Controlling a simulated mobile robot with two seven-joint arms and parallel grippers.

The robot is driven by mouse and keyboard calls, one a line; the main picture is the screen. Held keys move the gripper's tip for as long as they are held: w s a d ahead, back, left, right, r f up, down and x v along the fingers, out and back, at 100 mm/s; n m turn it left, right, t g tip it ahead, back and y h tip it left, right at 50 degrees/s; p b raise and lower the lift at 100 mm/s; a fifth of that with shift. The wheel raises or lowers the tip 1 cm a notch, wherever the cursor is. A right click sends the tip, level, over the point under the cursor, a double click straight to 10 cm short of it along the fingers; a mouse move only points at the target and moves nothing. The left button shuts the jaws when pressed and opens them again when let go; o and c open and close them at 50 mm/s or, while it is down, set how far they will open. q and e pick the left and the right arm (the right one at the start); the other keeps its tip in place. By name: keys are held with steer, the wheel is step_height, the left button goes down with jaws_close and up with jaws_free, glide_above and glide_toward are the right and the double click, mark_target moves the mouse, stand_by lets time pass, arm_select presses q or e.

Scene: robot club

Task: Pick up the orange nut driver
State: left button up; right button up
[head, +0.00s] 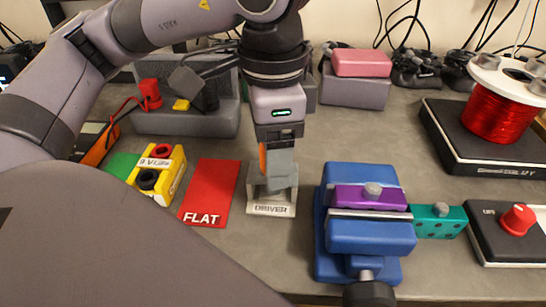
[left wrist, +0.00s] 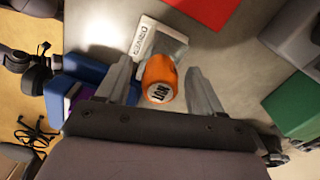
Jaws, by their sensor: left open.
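The orange nut driver (left wrist: 160,75) shows in the left wrist view with its round cap, marked NUT, facing the camera. It stands at the grey holder (head: 271,200) labelled DRIVER, which also shows in the left wrist view (left wrist: 160,38). My left gripper (head: 278,180) is above the holder, pointing down. In the left wrist view my left gripper (left wrist: 163,88) is open, with one finger on each side of the orange handle and gaps visible. In the head view only a sliver of orange shows beside the fingers. My right gripper is not in view.
A blue vise (head: 365,238) holding a purple piece and a teal bracket (head: 440,221) stands close on the right. A red FLAT mat (head: 210,190) and a yellow block (head: 157,175) lie on the left. A red wire spool (head: 500,115) stands at the back right.

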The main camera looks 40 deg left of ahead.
arm_select(q)
steer(key=shift+f, duration=0.2)
steer(key=c, duration=1.2)
steer(key=shift+o, duration=0.2)
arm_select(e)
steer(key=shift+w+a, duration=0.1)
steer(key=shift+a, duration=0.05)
arm_select(q)
steer(key=shift+r, duration=0.1)
step_height(320, 180, up, 20)
steer(key=p, duration=0.6)
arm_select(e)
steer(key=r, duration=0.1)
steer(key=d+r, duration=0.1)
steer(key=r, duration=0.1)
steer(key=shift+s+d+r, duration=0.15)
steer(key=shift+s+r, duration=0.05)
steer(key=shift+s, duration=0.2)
